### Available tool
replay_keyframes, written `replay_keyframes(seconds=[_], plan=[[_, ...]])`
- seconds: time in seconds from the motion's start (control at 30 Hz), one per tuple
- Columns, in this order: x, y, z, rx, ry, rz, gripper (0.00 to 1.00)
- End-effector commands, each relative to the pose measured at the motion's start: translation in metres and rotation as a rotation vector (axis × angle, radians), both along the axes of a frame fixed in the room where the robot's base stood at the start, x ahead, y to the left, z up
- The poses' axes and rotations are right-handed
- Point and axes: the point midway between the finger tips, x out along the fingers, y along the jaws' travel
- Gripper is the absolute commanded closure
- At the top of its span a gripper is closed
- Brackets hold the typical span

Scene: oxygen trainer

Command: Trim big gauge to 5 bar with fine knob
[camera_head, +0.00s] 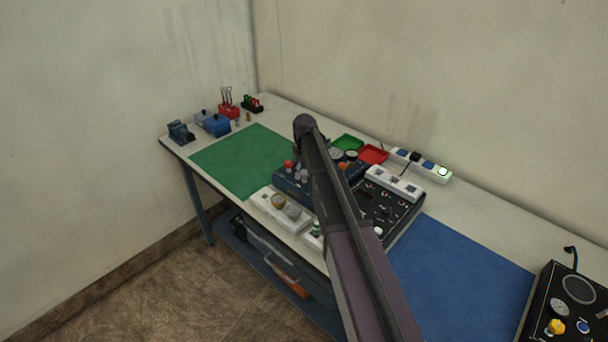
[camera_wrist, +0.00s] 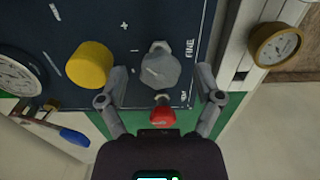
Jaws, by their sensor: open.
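In the wrist view, the fine knob (camera_wrist: 160,67) is a grey lobed knob on a dark blue panel (camera_wrist: 125,40), beside the printed word FINE. My gripper (camera_wrist: 162,74) is open, with one finger on each side of this knob. I cannot tell whether the fingers touch it. A large white-faced gauge (camera_wrist: 17,75) is cut off at the left edge; it looks like the big gauge, and its reading is not legible. In the head view, the blue trainer (camera_head: 291,184) stands mid-table, partly hidden by my arm. My gripper cannot be made out there.
A yellow knob (camera_wrist: 88,65) is left of the fine knob, and a red knob (camera_wrist: 162,113) sits just below it. A brass-rimmed gauge (camera_wrist: 275,46) is at the right. Green (camera_head: 240,160) and blue (camera_head: 455,280) mats lie clear on the table. A black control box (camera_head: 370,218) adjoins the trainer.

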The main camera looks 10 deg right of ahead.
Motion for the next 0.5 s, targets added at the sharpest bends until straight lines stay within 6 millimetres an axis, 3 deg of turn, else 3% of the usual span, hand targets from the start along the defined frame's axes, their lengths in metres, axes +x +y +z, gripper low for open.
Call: replay_keyframes(seconds=[0.33,0.5], plan=[[0.0000,0.0005,-0.0007,0.000,0.000,0.001,0.16],[0.0000,0.0008,-0.0007,0.000,0.000,0.001,0.67]])
